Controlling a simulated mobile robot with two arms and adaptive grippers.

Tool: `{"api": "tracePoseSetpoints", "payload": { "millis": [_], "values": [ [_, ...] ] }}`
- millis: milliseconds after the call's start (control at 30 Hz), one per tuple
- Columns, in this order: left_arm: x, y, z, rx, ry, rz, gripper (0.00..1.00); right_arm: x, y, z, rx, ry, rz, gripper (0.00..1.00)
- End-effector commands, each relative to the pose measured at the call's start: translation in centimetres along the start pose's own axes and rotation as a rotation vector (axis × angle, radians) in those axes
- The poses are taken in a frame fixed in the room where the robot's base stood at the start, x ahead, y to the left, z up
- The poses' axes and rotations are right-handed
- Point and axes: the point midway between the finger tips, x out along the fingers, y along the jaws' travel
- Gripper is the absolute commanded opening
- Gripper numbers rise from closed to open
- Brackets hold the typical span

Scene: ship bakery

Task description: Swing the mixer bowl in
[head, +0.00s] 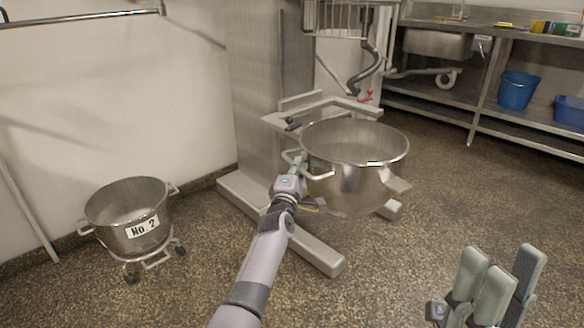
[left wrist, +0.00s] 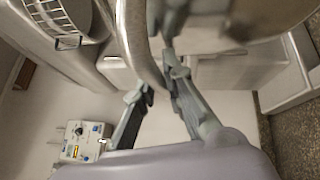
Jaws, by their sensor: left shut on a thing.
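The mixer bowl (head: 350,150) is a large steel bowl in the head view, standing upright and empty in front of the mixer column (head: 270,80). A pale fork-like support (head: 300,115) reaches from the column behind it. My left gripper (head: 294,166) is at the bowl's left-side handle (head: 318,175) and is shut on it. In the left wrist view a curved metal bar (left wrist: 143,50) passes close to the gripper's fingers (left wrist: 165,25). My right gripper (head: 500,265) is at the lower right, away from the bowl; its finger gap is unclear.
A second steel bowl marked "No 2" (head: 130,208) stands on a wheeled dolly (head: 155,260) at the left. The mixer's base legs (head: 290,235) lie on the floor. Steel shelving (head: 545,142) with blue buckets (head: 516,90) is at the back right.

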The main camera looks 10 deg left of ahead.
Motion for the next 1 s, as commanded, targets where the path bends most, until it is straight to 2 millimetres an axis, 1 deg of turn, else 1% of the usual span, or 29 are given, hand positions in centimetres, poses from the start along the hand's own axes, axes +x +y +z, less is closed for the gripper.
{"api": "tracePoseSetpoints", "payload": {
  "millis": [33,300,333,433,867,1000],
  "values": [
    [-0.05,-0.25,-0.05,0.003,0.001,-0.003,0.00,-0.01,-0.01,0.00,0.000,0.000,0.000,0.29],
    [-0.05,-0.23,-0.09,0.002,0.001,-0.003,0.00,0.00,-0.02,-0.01,0.001,0.000,0.000,0.29],
    [-0.05,-0.22,-0.10,0.002,0.001,-0.003,0.12,0.00,-0.02,-0.01,0.001,0.000,0.000,0.29],
    [-0.03,-0.19,-0.10,0.002,0.001,-0.003,0.19,0.00,-0.02,-0.01,0.001,0.000,0.000,0.29],
    [0.00,-0.02,-0.06,0.000,0.000,-0.001,0.20,0.02,0.04,0.07,-0.001,-0.001,0.002,0.29],
    [-0.23,0.07,-0.67,0.001,0.000,-0.001,0.20,0.01,0.03,0.05,0.000,-0.001,0.001,0.29]
  ]
}}
